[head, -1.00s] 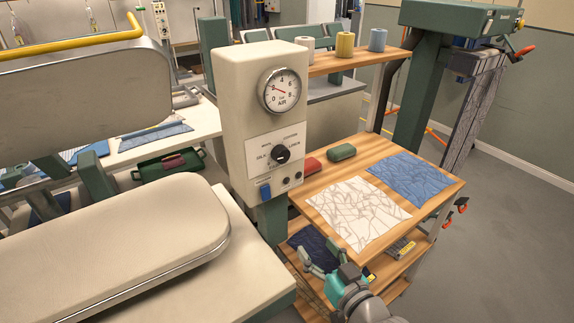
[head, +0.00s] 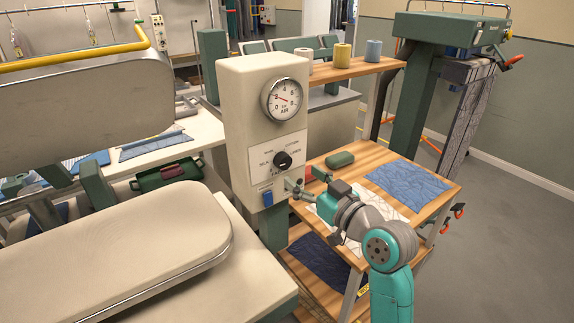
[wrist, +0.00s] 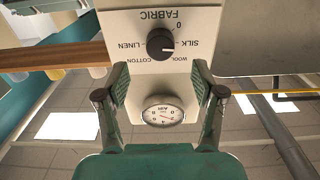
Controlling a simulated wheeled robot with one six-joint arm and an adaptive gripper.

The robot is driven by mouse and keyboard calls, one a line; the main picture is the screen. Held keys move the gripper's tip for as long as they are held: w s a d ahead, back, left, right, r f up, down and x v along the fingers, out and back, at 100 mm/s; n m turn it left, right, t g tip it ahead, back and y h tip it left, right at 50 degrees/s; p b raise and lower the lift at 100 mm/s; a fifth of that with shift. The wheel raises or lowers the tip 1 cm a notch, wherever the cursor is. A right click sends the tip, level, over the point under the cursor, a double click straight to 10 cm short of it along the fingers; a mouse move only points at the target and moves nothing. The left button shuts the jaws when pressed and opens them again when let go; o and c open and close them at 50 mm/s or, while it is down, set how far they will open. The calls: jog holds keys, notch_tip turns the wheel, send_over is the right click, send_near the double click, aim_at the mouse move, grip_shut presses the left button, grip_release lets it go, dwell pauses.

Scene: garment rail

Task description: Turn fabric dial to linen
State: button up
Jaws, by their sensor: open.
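The fabric dial (head: 283,158) is a round black knob on the white label plate of the cream control box. In the wrist view, the dial (wrist: 160,43) appears upside down, with silk, linen, wool, cotton and 0 printed around it. A pale pointer mark seems to face right, toward silk; it is small. My gripper (head: 295,190) is open and empty, in front of the box and a little below the dial. In the wrist view, my gripper's fingertips (wrist: 160,72) stand apart, one to each side of the dial's line, and do not touch it.
An air gauge (head: 282,100) sits above the dial, and a blue switch (head: 267,197) below it. A pressing board (head: 130,235) lies to the left.

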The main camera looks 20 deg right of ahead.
aim_at(286, 164)
jog(key=x, duration=0.7)
jog(key=shift+f, duration=0.1)
jog(key=c, duration=1.1)
